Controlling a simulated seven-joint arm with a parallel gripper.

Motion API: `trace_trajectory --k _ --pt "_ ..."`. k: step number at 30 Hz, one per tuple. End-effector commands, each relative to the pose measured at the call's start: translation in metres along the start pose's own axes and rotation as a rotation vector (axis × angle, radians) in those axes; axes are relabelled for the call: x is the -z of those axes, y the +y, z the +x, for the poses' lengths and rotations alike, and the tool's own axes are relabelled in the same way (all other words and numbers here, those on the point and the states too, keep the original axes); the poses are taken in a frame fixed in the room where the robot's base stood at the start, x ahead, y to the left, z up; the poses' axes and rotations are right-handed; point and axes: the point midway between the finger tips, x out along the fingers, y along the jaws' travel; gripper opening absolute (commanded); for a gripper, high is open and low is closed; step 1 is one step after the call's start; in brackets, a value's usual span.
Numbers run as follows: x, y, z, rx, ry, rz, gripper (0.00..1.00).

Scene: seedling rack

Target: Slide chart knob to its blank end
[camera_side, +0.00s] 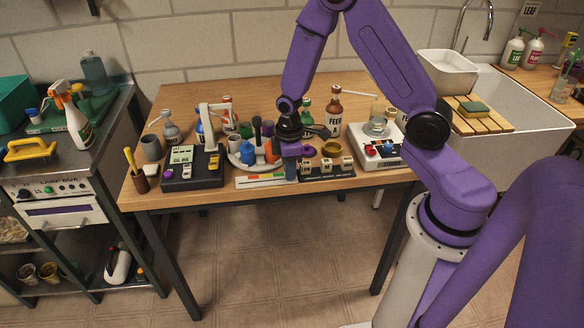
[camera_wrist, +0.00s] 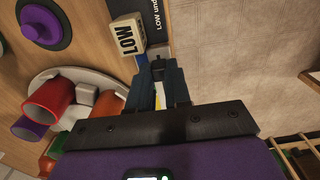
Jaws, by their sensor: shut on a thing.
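The chart (camera_side: 262,180), a pale strip with coloured bands, lies near the front edge of the wooden table in the side view. My gripper (camera_side: 291,171) is down at the chart's right end, with its fingers shut. In the wrist view my gripper (camera_wrist: 158,95) has its dark fingers close together, with a sliver of pale and yellow surface showing between them. The fingers are shut on the chart knob, which they largely hide. I cannot tell which end of the chart is blank.
A dark board with small labelled blocks (camera_side: 326,171) sits just right of my gripper; a LOW block (camera_wrist: 127,38) is close to the fingers. A dark box (camera_side: 190,182) stands to the left.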

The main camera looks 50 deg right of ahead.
Motion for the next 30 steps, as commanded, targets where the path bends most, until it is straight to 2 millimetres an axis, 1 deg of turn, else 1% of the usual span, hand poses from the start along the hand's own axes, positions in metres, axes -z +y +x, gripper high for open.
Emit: trace_trajectory --k 9,12,16,18,21,30 --pt "0.076 0.0 0.0 -0.002 0.003 -0.005 0.0" --pt "0.099 0.0 0.0 -0.002 0.002 -0.003 0.0" --pt "0.122 0.001 0.0 -0.002 0.003 -0.002 0.0" --pt "0.131 0.001 0.0 -0.002 0.003 -0.001 0.0" --pt "0.137 0.001 0.0 -0.002 0.002 0.001 0.0" --pt "0.14 0.0 -0.001 -0.003 0.006 0.0 0.0"
